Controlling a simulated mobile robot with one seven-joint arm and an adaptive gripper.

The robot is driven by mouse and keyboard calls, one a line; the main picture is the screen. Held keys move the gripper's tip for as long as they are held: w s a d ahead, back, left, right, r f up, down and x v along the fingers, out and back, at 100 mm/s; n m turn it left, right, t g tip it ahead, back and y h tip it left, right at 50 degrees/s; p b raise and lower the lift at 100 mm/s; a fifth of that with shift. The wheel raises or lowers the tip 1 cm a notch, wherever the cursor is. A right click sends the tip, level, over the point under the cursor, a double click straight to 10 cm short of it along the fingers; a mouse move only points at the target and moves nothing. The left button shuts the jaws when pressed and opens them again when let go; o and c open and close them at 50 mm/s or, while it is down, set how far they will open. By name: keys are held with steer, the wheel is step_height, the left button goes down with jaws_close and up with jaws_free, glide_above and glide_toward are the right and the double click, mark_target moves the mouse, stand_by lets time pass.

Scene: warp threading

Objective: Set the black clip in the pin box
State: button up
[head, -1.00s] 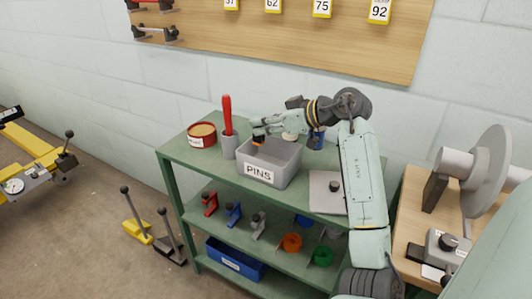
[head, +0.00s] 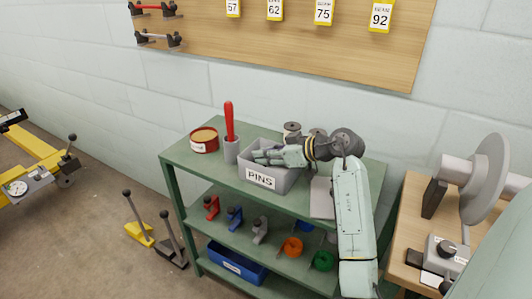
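The pin box (head: 260,178) is an open grey bin labelled PINS on the top of the green shelf unit. My gripper (head: 257,157) is over the box opening, with its fingers pointing left. The fingers are too small and edge-on to tell whether they are open or shut, or whether they hold anything. I cannot make out a black clip in or near my gripper. The inside of the box is mostly hidden by my gripper and the box's front wall.
A grey cup with a red-handled tool (head: 230,125) and a red tin (head: 204,140) stand left of the box. A spool (head: 292,130) stands behind it. A grey plate (head: 321,198) lies to the right. Lower shelves hold small coloured parts and a blue bin (head: 237,259).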

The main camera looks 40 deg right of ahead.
steer(key=o, duration=0.4)
steer(key=shift+r, duration=0.1)
